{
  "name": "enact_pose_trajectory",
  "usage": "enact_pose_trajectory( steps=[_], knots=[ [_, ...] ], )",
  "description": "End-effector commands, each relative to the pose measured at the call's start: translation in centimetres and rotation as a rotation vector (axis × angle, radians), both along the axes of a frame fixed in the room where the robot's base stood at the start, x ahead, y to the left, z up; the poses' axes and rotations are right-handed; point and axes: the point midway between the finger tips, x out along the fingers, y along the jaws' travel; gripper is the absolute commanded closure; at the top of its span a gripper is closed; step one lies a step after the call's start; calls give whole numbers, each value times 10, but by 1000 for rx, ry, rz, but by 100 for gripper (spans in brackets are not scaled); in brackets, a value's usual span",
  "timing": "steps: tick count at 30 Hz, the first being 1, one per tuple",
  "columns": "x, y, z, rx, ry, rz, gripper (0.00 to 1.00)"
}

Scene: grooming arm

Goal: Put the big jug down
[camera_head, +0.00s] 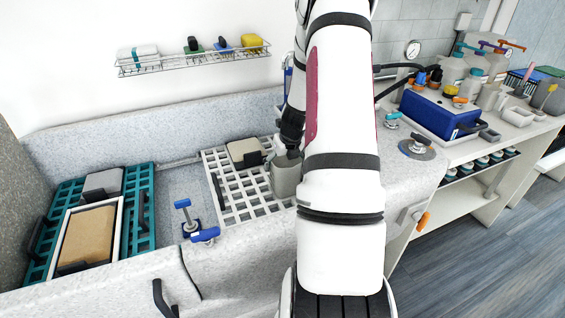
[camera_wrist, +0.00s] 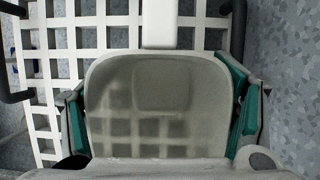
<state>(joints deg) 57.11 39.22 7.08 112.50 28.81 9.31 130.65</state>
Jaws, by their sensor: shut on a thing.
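The big jug (camera_head: 285,180) is pale grey and stands upright at the right end of the white grid rack (camera_head: 226,197). My gripper (camera_head: 291,140) is above it, partly hidden behind my arm. In the wrist view the jug (camera_wrist: 160,100) fills the middle, with the grid (camera_wrist: 75,40) around and below it. The teal finger pads of my gripper (camera_wrist: 158,112) close on the jug from both sides. I cannot tell whether the jug's base touches the grid.
A tan-topped block (camera_head: 244,152) sits on the grid just left of the jug. Blue taps (camera_head: 200,228) stand left of the grid. A teal rack (camera_head: 143,180) is at far left. A blue case (camera_head: 437,113) stands on the right counter.

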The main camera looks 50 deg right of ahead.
Motion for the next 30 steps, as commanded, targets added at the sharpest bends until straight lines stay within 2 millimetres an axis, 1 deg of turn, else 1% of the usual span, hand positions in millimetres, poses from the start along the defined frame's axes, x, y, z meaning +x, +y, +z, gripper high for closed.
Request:
enact_pose_trajectory(
  steps=[3,4,6,16,20,23,30],
  knots=[
    [0,0,-3,0,-1,-1,70],
    [0,0,-2,0,0,-1,14],
    [0,0,-2,0,0,-1,1],
    [0,0,-2,0,0,-1,1],
    [-1,0,4,-2,0,1,1],
    [-5,2,16,-3,0,-1,1],
    [-21,11,62,-4,-2,-1,1]
  ],
)
